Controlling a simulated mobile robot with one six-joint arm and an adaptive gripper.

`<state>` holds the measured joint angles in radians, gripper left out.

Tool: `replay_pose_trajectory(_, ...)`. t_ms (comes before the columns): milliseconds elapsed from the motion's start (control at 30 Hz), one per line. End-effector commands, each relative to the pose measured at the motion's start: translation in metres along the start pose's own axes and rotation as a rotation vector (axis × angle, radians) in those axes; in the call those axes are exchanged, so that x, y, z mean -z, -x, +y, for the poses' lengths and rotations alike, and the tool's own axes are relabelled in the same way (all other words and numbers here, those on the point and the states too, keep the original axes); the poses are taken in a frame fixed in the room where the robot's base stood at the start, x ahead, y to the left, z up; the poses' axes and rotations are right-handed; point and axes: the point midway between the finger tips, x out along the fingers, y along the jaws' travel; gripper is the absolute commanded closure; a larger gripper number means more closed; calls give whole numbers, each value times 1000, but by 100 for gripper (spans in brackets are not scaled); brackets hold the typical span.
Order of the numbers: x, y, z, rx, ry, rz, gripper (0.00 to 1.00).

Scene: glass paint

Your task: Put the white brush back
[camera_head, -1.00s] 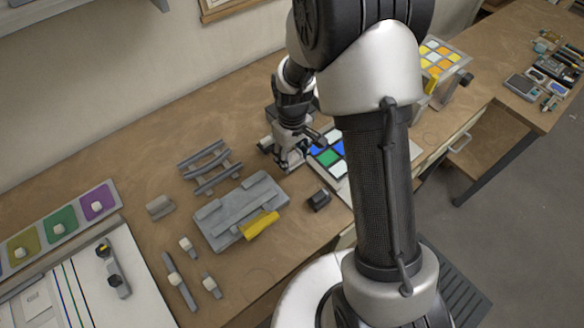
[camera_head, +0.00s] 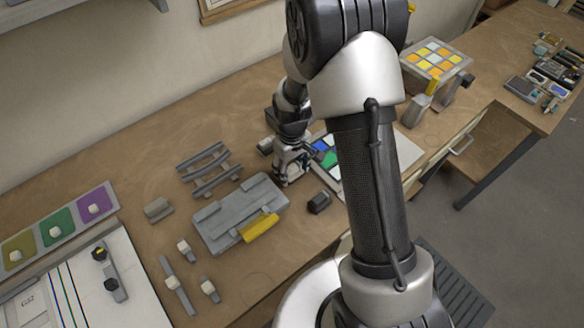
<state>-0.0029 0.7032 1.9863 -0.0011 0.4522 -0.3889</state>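My gripper (camera_head: 288,174) is low over the wooden bench, beside the left edge of a panel with blue, green and white squares (camera_head: 328,160). Its fingertips are small and dark, so I cannot tell whether they are open or shut or hold anything. I cannot make out a white brush for certain. Small grey strips with whitish blocks lie at the front left, one long (camera_head: 178,288) and one short (camera_head: 209,290). A grey slatted rack (camera_head: 208,170) lies left of my gripper. My arm hides part of the coloured panel.
A grey plate with a yellow bar (camera_head: 240,212) and a small black block (camera_head: 319,202) lie near my gripper. A grey block (camera_head: 158,209) is further left. A stand with orange and yellow squares (camera_head: 436,60) is at the back right. The bench behind the rack is clear.

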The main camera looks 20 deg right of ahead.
Motion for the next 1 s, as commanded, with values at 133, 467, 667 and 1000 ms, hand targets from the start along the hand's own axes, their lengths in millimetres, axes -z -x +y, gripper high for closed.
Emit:
replay_pose_trajectory(133, 0, 0, 0, 0, 0, 0, 33)
replay_pose_trajectory(467, 0, 1, 0, 0, 0, 0, 32)
replay_pose_trajectory(667, 1, 23, 0, -2, 0, 4, 32)
replay_pose_trajectory(1000, 1, 96, 0, -2, 0, 4, 32)
